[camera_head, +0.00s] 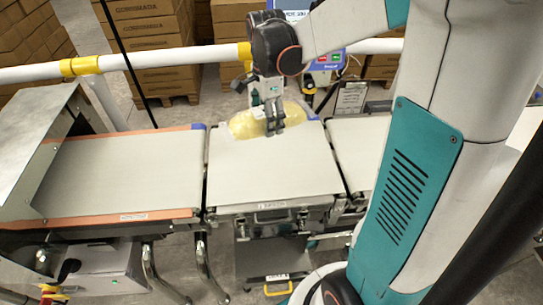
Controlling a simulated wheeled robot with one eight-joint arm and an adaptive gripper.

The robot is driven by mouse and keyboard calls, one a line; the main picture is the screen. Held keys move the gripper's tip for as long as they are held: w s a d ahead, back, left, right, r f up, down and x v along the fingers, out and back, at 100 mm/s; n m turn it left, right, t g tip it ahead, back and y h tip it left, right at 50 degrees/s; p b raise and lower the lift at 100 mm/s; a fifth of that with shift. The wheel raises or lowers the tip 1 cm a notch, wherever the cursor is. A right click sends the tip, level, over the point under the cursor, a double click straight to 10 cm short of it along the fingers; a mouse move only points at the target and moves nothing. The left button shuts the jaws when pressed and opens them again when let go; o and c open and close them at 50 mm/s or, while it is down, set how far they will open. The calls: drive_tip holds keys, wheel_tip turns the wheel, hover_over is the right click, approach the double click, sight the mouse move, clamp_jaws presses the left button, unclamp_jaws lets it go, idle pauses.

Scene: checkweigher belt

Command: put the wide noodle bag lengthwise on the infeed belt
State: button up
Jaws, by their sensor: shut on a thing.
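A pale yellow noodle bag (244,124) shows at the far end of the middle belt section. Its long side runs roughly left to right in the picture. My gripper (273,121) points down and is shut on the bag, its fingers in front of the bag's right half. Part of the bag is hidden behind the fingers. I cannot tell whether the bag touches the belt or hangs just above it. The left belt (120,172), with orange edges, is bare. The middle belt (268,172) is bare in front of the bag. The belt labels are too small to read.
A metal hood (35,135) covers the left belt's far left end. A right belt (355,150) is partly hidden by my arm. A white rail (200,54) with yellow clamps runs behind the belts. A display (325,62) and stacked cartons (150,45) stand behind.

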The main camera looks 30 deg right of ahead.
sight(273, 168)
drive_tip(key=m, duration=0.1)
drive_tip(key=d+r+m, duration=0.1)
drive_tip(key=m, duration=0.1)
drive_tip(key=shift+s+d+r, duration=0.1)
drive_tip(key=shift+s+r, duration=0.05)
drive_tip(key=shift+s, duration=0.2)
wheel_tip(273, 168, down, 20)
drive_tip(key=b, duration=0.6)
drive_tip(key=shift+s+r, duration=0.1)
drive_tip(key=shift+f+b, duration=0.2)
drive_tip(key=shift+b, duration=0.15)
drive_tip(key=o, duration=1.5)
drive_tip(key=shift+c, duration=0.2)
wheel_tip(273, 168, up, 12)
drive_tip(key=p, duration=0.4)
drive_tip(key=shift+r, duration=0.2)
